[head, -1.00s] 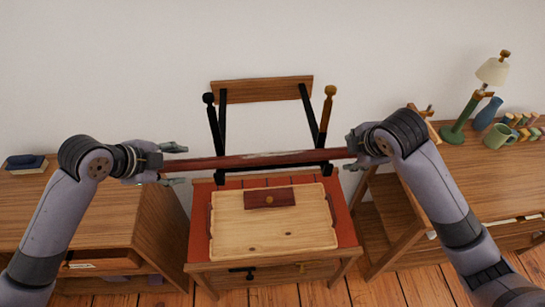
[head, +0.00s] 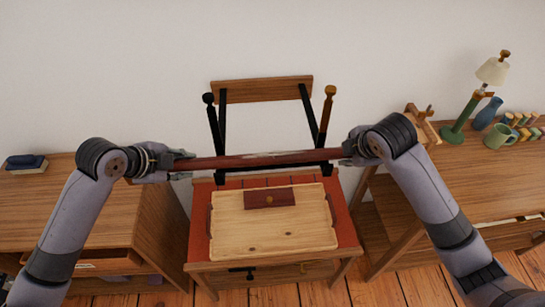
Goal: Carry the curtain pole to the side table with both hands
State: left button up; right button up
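The curtain pole (head: 265,160), dark reddish brown, lies level across the picture at the front of a black wall bracket (head: 222,125). I cannot tell whether it rests on the bracket's hooks or is just above them. My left gripper (head: 186,163) is at its left end, fingers closed in around it. My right gripper (head: 346,153) is at its right end, fingers drawn in on it; its contact is partly hidden. Below the pole stands the side table (head: 347,240) with a red top, carrying a pale wooden tray (head: 275,233).
A dark red block (head: 270,199) lies in the tray. Wooden desks flank the table; the left one (head: 100,215) bears books (head: 26,162). The right one (head: 470,180) bears a lamp (head: 470,105), a blue vase (head: 487,113) and a green mug (head: 499,136). Two knobbed rods stand by the bracket.

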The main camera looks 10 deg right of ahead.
pick_arm(q)
grip_shut()
pick_arm(e)
grip_shut()
pick_arm(q)
jog(key=shift+r, duration=0.1)
pick_arm(e)
jog(key=shift+r, duration=0.15)
